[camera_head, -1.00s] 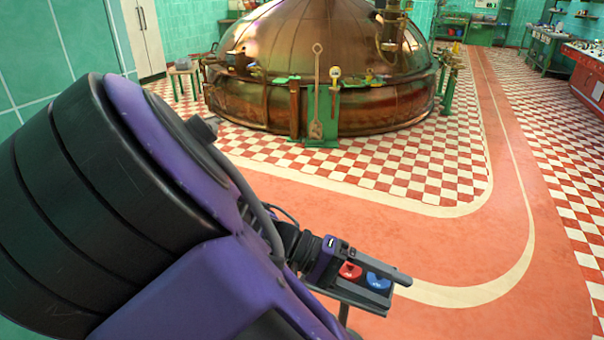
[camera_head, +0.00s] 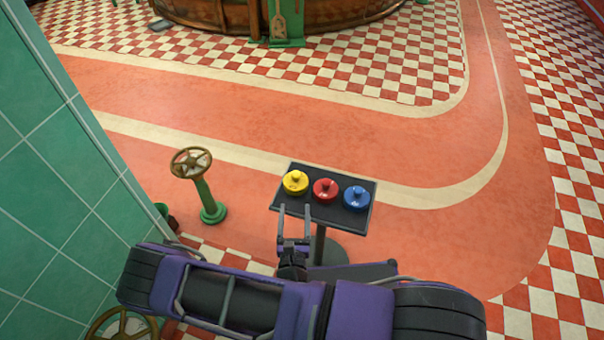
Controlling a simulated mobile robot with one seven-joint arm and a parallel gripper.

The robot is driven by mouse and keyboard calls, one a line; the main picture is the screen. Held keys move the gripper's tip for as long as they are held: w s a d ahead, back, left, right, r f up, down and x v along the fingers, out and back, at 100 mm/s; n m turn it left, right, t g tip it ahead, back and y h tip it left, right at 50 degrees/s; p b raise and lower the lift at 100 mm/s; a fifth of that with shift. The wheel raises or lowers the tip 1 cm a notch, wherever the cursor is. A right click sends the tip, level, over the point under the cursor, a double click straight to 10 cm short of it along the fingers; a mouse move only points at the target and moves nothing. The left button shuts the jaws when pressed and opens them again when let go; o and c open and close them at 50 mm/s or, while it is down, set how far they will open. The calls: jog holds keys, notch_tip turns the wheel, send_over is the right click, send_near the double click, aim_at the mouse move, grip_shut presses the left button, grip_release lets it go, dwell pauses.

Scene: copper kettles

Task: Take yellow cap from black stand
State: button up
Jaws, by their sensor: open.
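The yellow cap (camera_head: 295,182) sits at the left end of the black stand (camera_head: 345,224), a small tray-like top on a post. My gripper (camera_head: 294,209) is open and empty. Its two fingers point toward the yellow cap, just in front of it at the stand's near left edge. From this view I cannot tell the gap in height or whether a finger touches the cap.
A red cap (camera_head: 325,190) and a blue cap (camera_head: 356,198) sit in a row right of the yellow one. A green post with a brass handwheel (camera_head: 191,163) stands to the left. A green tiled wall (camera_head: 50,160) is at far left. Floor right of the stand is clear.

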aim_at(296, 181)
jog(key=shift+n, duration=0.3)
jog(key=w, duration=0.3)
jog(key=w+f+b, duration=0.1)
jog(key=w, duration=0.3)
jog(key=w+d, duration=0.1)
jog(key=w, duration=0.3)
jog(key=shift+w+f, duration=0.15)
jog(key=shift+w, duration=0.1)
jog(key=w+b, duration=0.1)
jog(key=w, duration=0.4)
jog(key=shift+w+d+b, duration=0.2)
jog(key=shift+w+b, duration=0.1)
jog(key=shift+b, duration=0.05)
grip_shut()
